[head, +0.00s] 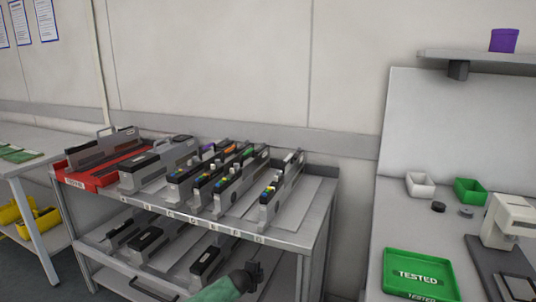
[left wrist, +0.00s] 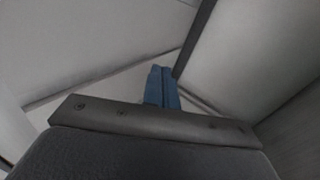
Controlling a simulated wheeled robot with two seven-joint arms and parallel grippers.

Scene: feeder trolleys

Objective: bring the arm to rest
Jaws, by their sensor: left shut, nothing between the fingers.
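My left gripper (head: 254,274) shows at the bottom middle of the head view, in front of the trolley's lower shelf, at the end of a green arm link. It is shut and holds nothing. In the left wrist view its blue fingers (left wrist: 161,88) stand side by side and closed, with only pale, plain surfaces beyond them. My right gripper is in neither view.
A metal trolley (head: 307,237) carries several feeders on top, a red tray (head: 75,178) at its left end and more feeders below. Right is a bench with a green TESTED tray (head: 391,263), small bins and a white device (head: 507,218). Left is a table (head: 35,160).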

